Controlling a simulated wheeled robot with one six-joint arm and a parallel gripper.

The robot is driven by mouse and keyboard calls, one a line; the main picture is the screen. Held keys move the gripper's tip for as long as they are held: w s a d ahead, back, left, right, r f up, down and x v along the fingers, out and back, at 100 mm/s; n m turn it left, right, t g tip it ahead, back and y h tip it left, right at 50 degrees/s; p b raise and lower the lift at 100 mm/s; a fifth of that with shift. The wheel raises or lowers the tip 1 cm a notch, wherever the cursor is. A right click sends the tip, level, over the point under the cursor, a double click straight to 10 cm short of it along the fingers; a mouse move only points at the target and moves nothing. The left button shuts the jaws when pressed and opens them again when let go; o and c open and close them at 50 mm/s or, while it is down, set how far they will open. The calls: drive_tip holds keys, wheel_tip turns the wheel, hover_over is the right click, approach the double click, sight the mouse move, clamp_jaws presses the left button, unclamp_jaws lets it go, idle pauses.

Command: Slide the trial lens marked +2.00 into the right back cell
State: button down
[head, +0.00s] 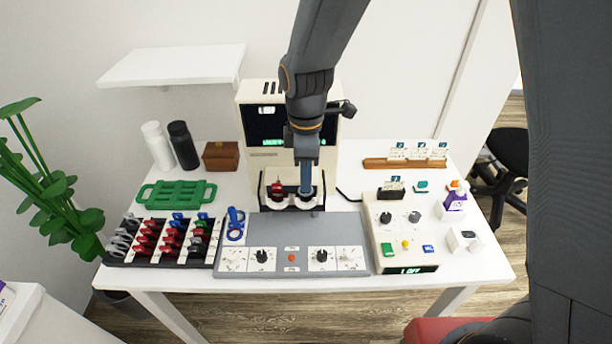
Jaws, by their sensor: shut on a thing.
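My gripper (306,180) points down in front of the cream instrument (247,120), over the right side of its dark lens holder. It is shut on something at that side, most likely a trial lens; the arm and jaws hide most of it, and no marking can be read. Whether it is inside a cell or above it I cannot tell. A red-handled lens (277,187) stands at the left side of the holder. The back cells are too small and covered to make out. The lens case (190,259) at the front left holds several lenses with red, blue, green, black and grey handles.
A grey control panel (238,248) with knobs lies in front of the instrument. A cream switch box (388,256) stands right of it. A green tray (150,196), blue item (236,222), wooden box (221,155) and card rack (378,163) are farther out.

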drive_tip(key=shift+f, duration=0.55)
drive_tip(key=c, duration=1.8)
unclamp_jaws()
drive_tip(key=shift+c, duration=0.2)
drive_tip(key=shift+w+r, duration=0.1)
drive_tip(key=shift+w, duration=0.05)
drive_tip(key=shift+w+r, duration=0.1)
drive_tip(key=shift+r, duration=0.05)
drive_tip(key=r, duration=0.2)
drive_tip(key=r+b, duration=0.1)
drive_tip(key=r, duration=0.2)
drive_tip(key=r+b, duration=0.1)
drive_tip(key=r, duration=0.1)
drive_tip(key=shift+s+r, duration=0.2)
drive_tip(key=shift+s, duration=0.15)
